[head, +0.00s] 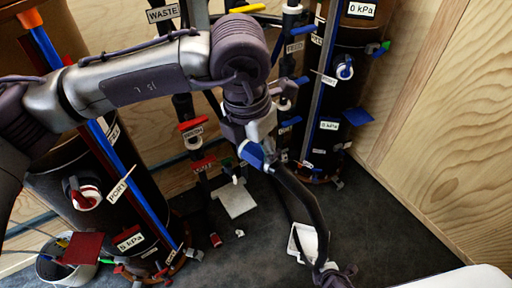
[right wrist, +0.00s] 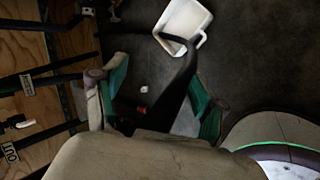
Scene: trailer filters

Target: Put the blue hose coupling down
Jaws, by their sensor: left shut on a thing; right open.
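In the head view, my left gripper (head: 258,146) is shut on the blue hose coupling (head: 253,156), holding it above the floor. A thick black hose (head: 304,197) runs from the coupling down to the right. Part of the coupling is hidden by the fingers. In the right wrist view, my right gripper (right wrist: 162,92) is open, its two green-padded fingers apart. The black hose (right wrist: 184,78) shows between and beyond those fingers. I cannot tell whether it touches them.
A white open container (head: 303,243) stands on the dark floor by the hose; it also shows in the right wrist view (right wrist: 186,24). A pale square plate (head: 236,199) lies on the floor. Floor at right is clear.

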